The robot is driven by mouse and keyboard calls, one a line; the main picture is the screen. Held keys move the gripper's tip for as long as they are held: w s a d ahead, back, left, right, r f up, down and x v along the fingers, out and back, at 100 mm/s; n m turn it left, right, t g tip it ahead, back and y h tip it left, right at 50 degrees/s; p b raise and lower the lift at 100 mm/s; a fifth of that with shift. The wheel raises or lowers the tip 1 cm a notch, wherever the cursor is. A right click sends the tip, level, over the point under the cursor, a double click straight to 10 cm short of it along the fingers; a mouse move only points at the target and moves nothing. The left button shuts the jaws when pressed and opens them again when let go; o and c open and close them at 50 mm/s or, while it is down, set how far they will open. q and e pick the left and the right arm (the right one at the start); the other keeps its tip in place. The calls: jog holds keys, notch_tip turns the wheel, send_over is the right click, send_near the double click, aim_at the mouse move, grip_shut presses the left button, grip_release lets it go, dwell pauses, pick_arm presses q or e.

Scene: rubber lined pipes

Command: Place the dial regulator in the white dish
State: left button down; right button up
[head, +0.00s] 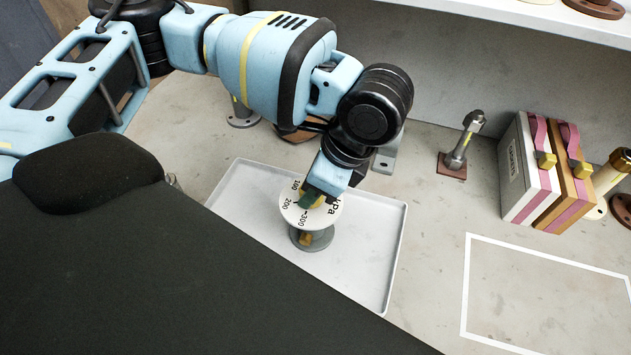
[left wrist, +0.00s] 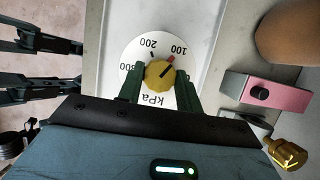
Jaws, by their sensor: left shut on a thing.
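The dial regulator (head: 291,212) has a round white face with black numbers and kPa, above a grey round base. In the left wrist view its yellow knob (left wrist: 159,74) sits in the middle of the white face. My left gripper (head: 320,192) points down on it, and its green fingers (left wrist: 160,88) are shut on the knob from two sides. The white dish (head: 366,250) is a shallow rectangular tray. The regulator appears within the tray's outline; I cannot tell whether its base touches the tray floor. My right gripper is not in view.
A metal pipe on a brown square plate (head: 460,150) stands right of the tray. Beyond it are a white box (head: 520,170) and an orange box (head: 566,185) with pink bands. A white taped outline (head: 465,285) encloses clear surface at the lower right. A white shelf (head: 520,15) hangs behind.

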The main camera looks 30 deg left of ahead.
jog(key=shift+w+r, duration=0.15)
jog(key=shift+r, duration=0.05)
pick_arm(q)
jog(key=c, duration=0.9)
grip_release()
jog(key=shift+f, duration=0.1)
jog(key=shift+c, duration=0.2)
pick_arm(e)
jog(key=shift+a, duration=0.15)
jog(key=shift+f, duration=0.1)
pick_arm(q)
jog(key=p+v, duration=0.1)
jog(key=v, duration=1.1)
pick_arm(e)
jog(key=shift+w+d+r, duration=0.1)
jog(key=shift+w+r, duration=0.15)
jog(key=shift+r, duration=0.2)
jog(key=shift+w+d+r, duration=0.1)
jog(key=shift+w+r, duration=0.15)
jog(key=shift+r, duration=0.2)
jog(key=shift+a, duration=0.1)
